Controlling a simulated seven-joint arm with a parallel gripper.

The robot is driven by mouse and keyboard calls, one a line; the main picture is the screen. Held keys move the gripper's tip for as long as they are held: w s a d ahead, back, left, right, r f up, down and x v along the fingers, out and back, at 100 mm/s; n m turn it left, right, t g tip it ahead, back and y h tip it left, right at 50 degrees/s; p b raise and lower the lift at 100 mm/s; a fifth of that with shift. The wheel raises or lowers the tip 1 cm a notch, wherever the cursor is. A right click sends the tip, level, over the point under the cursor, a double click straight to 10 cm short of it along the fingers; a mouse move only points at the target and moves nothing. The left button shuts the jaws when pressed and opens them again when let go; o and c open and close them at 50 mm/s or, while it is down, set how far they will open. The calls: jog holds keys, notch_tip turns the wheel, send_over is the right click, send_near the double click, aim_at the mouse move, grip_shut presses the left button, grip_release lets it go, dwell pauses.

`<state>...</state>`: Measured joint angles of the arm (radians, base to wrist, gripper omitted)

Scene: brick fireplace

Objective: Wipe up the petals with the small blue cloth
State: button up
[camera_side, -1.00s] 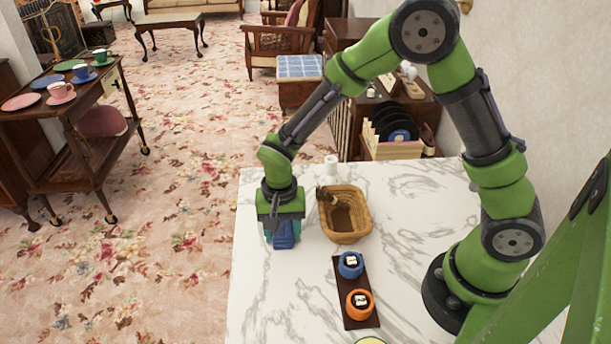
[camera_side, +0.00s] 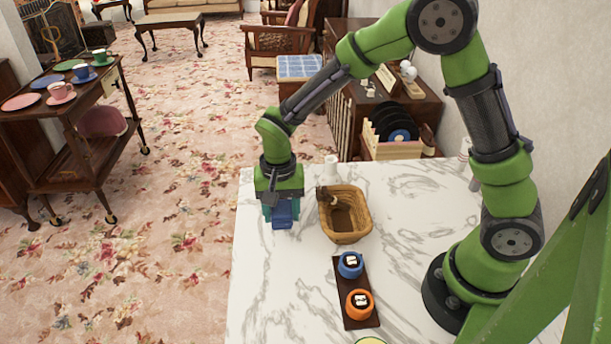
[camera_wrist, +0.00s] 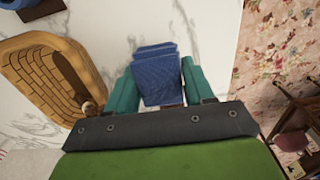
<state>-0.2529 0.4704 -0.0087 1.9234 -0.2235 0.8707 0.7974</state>
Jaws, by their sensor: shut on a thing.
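The small blue cloth (camera_side: 283,213) is folded and held in my gripper (camera_side: 281,215) at the left side of the marble table, left of the basket. In the wrist view the cloth (camera_wrist: 157,73) sits between the two teal fingers of my gripper (camera_wrist: 160,85), which are shut on it. I cannot tell whether the cloth touches the table top. No petals can be made out on the table in either view; any under the cloth or gripper are hidden.
A wicker basket (camera_side: 344,233) stands close to the right of my gripper. A dark tray (camera_side: 351,285) holds a blue pot (camera_side: 350,264) and an orange pot (camera_side: 360,304). A white cup-like object (camera_side: 331,166) stands at the back. The table's left edge is near; the front left is clear.

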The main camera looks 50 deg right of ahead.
jog(key=shift+r, duration=2.15)
